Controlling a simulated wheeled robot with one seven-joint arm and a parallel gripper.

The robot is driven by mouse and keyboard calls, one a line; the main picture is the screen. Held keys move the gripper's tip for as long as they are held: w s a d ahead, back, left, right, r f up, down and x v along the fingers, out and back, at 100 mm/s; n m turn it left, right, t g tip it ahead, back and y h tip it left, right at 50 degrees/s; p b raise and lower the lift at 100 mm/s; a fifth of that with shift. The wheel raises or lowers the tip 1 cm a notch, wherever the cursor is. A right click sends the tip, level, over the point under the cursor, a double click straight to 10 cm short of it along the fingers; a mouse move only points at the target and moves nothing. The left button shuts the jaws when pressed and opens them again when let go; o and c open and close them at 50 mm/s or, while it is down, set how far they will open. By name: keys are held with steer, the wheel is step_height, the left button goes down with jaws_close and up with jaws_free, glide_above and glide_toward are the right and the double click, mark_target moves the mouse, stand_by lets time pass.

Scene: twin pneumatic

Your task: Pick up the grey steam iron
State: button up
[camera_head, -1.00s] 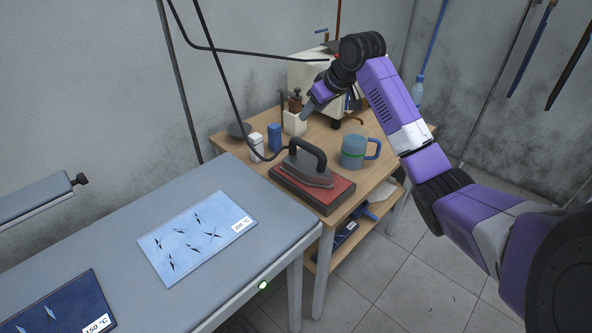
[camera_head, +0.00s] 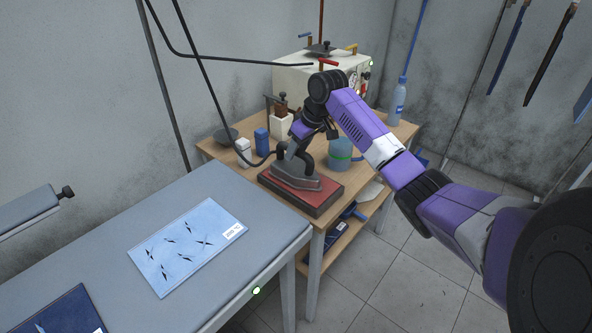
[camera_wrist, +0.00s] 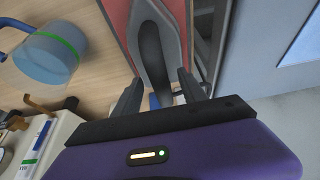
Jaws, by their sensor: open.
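The grey steam iron (camera_head: 294,178) rests flat on a red pad (camera_head: 318,196) at the front of the wooden table. Its dark handle is partly hidden by my gripper (camera_head: 293,150) in the head view. My gripper is open and empty just above the iron's handle. In the wrist view the iron (camera_wrist: 172,30) and its handle lie ahead of the two fingertips (camera_wrist: 160,88), with the handle roughly in line with the gap. I cannot tell whether the fingers touch it.
A blue mug (camera_head: 340,152) stands close behind the iron, partly behind my arm. A blue canister (camera_head: 262,142) and a white one (camera_head: 243,150) stand to the left. A grey bench (camera_head: 120,235) with blue sheets lies in front, left.

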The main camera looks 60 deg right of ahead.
steer(key=shift+c, duration=0.4)
jaws_close()
stand_by(1.0)
steer(key=shift+w+d+r, duration=0.1)
steer(key=shift+r, duration=0.15)
